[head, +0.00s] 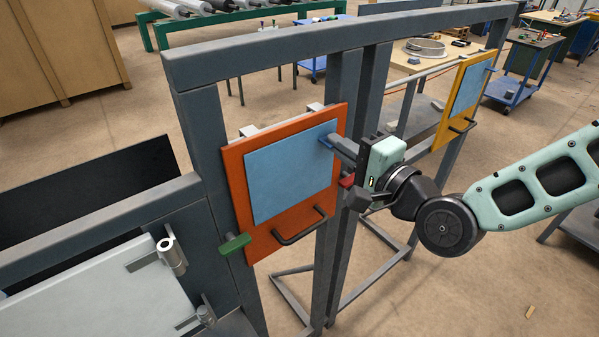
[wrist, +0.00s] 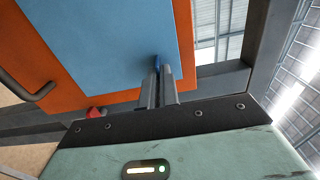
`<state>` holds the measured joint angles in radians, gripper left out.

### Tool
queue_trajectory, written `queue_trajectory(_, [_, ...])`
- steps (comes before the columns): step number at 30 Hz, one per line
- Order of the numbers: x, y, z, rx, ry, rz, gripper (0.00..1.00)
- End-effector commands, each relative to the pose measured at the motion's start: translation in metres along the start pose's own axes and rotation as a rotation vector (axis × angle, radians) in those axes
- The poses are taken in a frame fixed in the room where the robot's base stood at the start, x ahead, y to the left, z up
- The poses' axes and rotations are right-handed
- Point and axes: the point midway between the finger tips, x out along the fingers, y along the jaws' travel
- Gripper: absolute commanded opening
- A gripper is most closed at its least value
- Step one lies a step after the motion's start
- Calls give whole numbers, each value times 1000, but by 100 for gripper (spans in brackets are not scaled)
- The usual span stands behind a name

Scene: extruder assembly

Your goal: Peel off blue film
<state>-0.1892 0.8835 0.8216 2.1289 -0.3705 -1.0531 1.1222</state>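A light blue film (head: 291,172) lies flat on the orange panel (head: 241,215), which stands upright in the grey frame. The film also fills much of the wrist view (wrist: 105,45). My gripper (head: 330,143) is at the film's upper right edge in the head view. In the wrist view, my gripper's two fingers (wrist: 158,72) are close together, with a small darker blue tab (wrist: 156,62) between their tips. The fingers appear closed on this tab at the film's edge. A second blue film (head: 467,90) is on the yellow panel (head: 446,122) farther right.
A dark handle (head: 300,228) sticks out below the film on the orange panel. A green lever (head: 234,244) and a red block (head: 347,181) sit at its sides. Grey frame posts (head: 340,205) stand close to my gripper. A light grey door (head: 100,295) is at lower left.

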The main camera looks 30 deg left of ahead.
Motion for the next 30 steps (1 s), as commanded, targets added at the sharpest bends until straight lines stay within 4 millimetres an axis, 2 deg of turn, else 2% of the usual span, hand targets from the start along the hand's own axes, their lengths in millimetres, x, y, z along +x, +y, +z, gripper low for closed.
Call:
queue_trajectory(23, [-6,1,0,0,0,1,0])
queue_trajectory(30, [-20,0,-1,0,1,1,0])
